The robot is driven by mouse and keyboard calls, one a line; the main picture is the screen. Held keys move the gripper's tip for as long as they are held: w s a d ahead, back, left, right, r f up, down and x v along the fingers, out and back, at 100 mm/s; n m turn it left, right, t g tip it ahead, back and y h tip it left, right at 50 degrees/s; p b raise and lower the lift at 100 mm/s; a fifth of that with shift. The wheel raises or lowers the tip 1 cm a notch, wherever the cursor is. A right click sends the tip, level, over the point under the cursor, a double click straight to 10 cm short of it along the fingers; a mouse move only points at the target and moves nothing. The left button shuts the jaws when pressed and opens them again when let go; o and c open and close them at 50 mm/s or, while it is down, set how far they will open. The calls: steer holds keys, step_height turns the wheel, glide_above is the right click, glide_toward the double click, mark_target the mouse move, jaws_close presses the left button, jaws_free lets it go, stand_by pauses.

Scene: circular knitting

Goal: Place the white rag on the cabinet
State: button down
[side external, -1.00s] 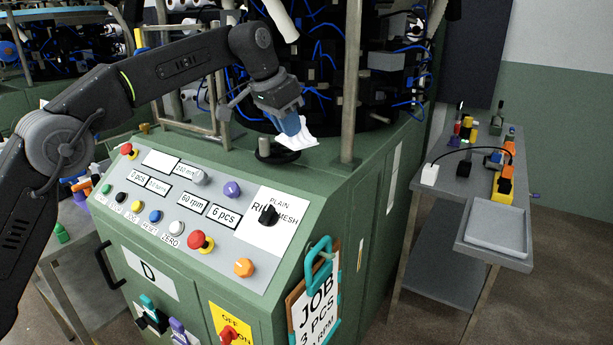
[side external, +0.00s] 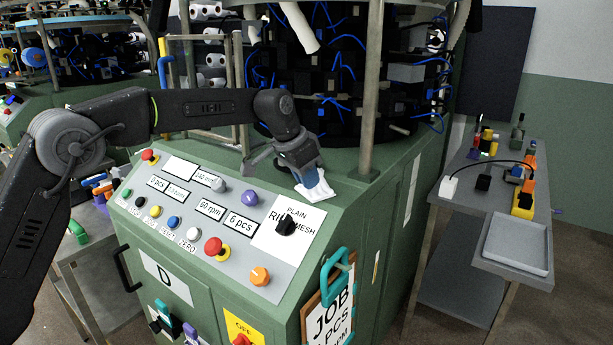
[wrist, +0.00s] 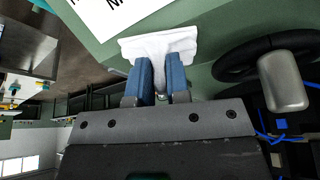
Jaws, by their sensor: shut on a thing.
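The white rag (side external: 315,190) is at the top edge of the green cabinet (side external: 390,195), just behind the white PLAIN/RIB/MESH label. My gripper (side external: 310,176) points down and its blue fingers are shut on the rag. In the wrist view the rag (wrist: 160,45) is pinched between the two blue fingers (wrist: 161,80), with its wide part spread beyond the tips over the green surface. Whether the rag rests on the cabinet top or hangs just above it, I cannot tell.
The sloped control panel (side external: 200,215) with knobs and buttons lies in front of the rag. A metal post (side external: 371,90) and dark machinery stand behind. A black ring with a grey post (wrist: 283,80) is close right in the wrist view. A side table (side external: 465,210) stands right.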

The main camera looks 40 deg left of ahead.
steer(key=c, duration=1.1)
jaws_free()
steer(key=shift+f, duration=0.15)
steer(key=v, duration=1.2)
steer(key=s+a+n+y, duration=0.1)
steer(key=s+a+n, duration=0.1)
steer(key=s, duration=1.4)
steer(key=s+a+f+n, duration=0.1)
steer(key=s+f, duration=0.4)
steer(key=s, duration=0.3)
steer(key=s+f+n+t, duration=0.1)
steer(key=s+f, duration=0.5)
steer(key=s, duration=0.3)
steer(key=shift+s+a+f+n+y, duration=0.2)
steer(key=shift+a+n+y, duration=0.1)
steer(key=shift+a+y, duration=0.1)
